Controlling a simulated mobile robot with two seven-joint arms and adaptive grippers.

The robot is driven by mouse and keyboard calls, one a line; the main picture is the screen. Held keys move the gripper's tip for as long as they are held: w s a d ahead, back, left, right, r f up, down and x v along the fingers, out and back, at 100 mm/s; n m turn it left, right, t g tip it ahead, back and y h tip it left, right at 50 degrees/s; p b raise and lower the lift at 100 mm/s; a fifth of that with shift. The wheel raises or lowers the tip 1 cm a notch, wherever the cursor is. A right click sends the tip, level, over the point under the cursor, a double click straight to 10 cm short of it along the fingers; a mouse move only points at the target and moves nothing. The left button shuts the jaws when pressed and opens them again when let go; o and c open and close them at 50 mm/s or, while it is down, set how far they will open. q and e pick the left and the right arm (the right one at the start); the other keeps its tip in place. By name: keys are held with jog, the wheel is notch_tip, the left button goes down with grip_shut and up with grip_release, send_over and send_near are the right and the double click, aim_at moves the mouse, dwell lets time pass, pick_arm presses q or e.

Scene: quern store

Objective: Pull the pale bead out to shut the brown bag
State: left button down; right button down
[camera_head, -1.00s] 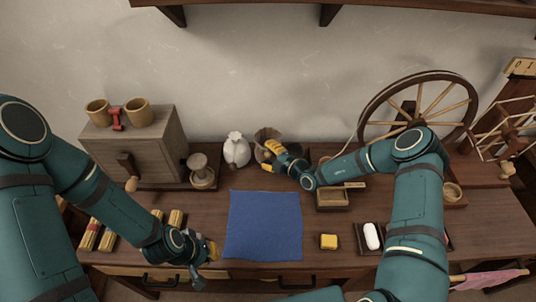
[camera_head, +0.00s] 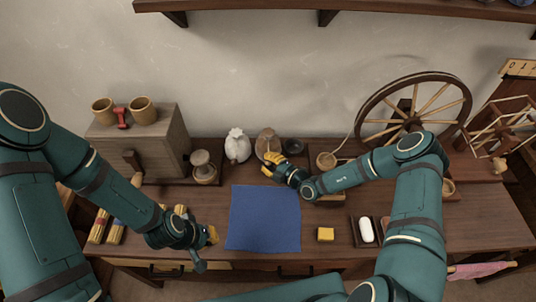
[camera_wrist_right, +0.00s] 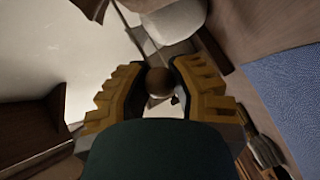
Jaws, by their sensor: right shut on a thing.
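The brown bag (camera_head: 267,142) stands at the back of the table beside a white bag (camera_head: 237,146). Its top looks narrow and gathered. My right gripper (camera_head: 272,163) is just in front of the brown bag, fingers pointing left. In the right wrist view a small round bead (camera_wrist_right: 159,82), shaded brown, sits between the fingertips, and the gripper is shut on it. Any cord from the bead to the bag is too small to make out. My left gripper (camera_head: 213,235) hangs over the front left of the table, left of the blue cloth; its finger gap cannot be made out.
The blue cloth (camera_head: 264,220) lies flat mid-table. A wooden cabinet (camera_head: 145,145) stands back left, a spinning wheel (camera_head: 415,108) back right. A dark pot (camera_head: 293,146) is beside the bag.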

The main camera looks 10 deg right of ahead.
jog(key=c, duration=0.7)
grip_release()
jog(key=shift+c, duration=0.2)
jog(key=v, duration=1.2)
jog(key=shift+r, duration=0.1)
